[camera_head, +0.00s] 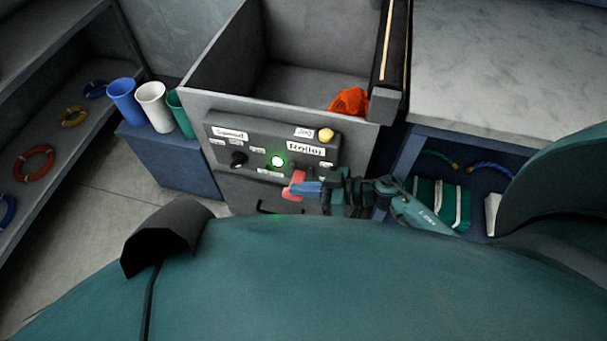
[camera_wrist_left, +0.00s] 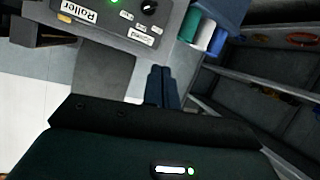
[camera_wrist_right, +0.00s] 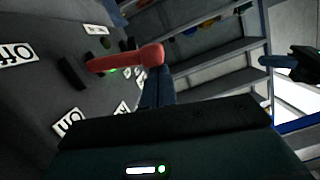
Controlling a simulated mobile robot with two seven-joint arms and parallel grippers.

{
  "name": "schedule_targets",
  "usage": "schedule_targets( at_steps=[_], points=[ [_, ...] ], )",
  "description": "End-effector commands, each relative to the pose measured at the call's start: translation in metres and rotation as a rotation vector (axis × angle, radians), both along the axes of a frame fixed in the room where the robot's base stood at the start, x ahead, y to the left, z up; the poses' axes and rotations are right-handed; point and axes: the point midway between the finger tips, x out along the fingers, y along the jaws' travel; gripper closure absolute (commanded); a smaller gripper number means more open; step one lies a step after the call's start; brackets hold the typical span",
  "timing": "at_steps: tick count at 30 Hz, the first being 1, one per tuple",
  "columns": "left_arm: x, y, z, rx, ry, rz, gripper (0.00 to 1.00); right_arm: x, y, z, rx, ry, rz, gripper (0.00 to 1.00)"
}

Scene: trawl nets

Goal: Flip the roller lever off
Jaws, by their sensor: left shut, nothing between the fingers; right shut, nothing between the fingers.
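The roller lever (camera_head: 298,178) is a red handle on the front of the grey control panel (camera_head: 215,127), below the "Roller" label (camera_head: 306,149). In the right wrist view the red lever (camera_wrist_right: 120,59) sticks out from the panel. My right gripper (camera_head: 294,189) is shut and empty. Its blue fingertips are close to the lever's free end and overlap it in view; I cannot tell whether they touch. A green lamp (camera_head: 277,161) on the panel is lit. My left gripper (camera_wrist_left: 160,70) is shut and empty, clear of the lever, below the panel in its wrist view.
A yellow button (camera_head: 326,135) and a black knob (camera_head: 238,159) are on the panel. An orange item (camera_head: 349,102) lies in the open grey bin above. Blue, white (camera_head: 153,106) and green cups stand left. A pale counter (camera_head: 510,65) is right; shelves with coloured rings are far left.

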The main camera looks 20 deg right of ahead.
Motion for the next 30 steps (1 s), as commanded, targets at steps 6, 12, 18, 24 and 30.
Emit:
schedule_targets(
  at_steps=[6, 12, 18, 24, 30],
  points=[
    [0.000, -0.001, -0.003, -0.001, 0.009, -0.003, 1.00, -0.008, 0.005, -0.019, -0.115, -0.168, 0.001, 1.00],
    [-0.002, 0.002, -0.003, 0.003, -0.015, 0.003, 1.00, -0.012, 0.008, -0.037, -0.219, -0.323, 0.000, 1.00],
    [-0.003, 0.006, 0.000, 0.008, -0.053, 0.012, 1.00, -0.012, 0.009, -0.051, -0.309, -0.457, 0.000, 1.00],
    [-0.006, 0.008, 0.002, 0.008, -0.072, 0.018, 1.00, -0.012, 0.008, -0.060, -0.360, -0.533, 0.002, 1.00],
    [-0.007, 0.010, 0.006, 0.008, -0.091, 0.021, 1.00, -0.011, 0.008, -0.065, -0.359, -0.531, 0.003, 1.00]
  ],
)
